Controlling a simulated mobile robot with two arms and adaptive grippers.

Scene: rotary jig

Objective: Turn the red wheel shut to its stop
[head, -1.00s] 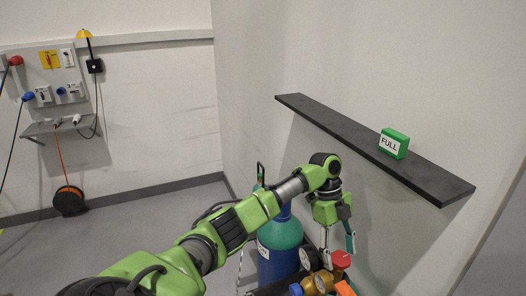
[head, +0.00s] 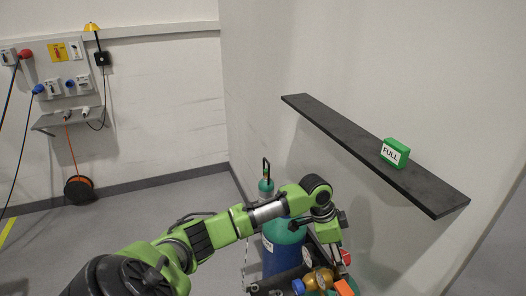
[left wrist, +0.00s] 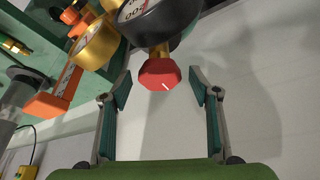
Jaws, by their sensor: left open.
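In the head view the red wheel (head: 346,258) shows only in part, behind my left gripper. My left gripper (left wrist: 160,88) is open, its two fingers on either side of the wheel, with a visible gap on both sides. In the head view my left gripper (head: 337,243) points down over the fittings on the gas cylinder cart. My right gripper is out of view.
A blue and green gas cylinder (head: 283,250) stands beside the gripper. Brass fittings (left wrist: 97,45) and an orange part (left wrist: 55,100) lie left of the wheel. A black shelf (head: 430,190) with a green FULL block (head: 395,153) juts from the wall above.

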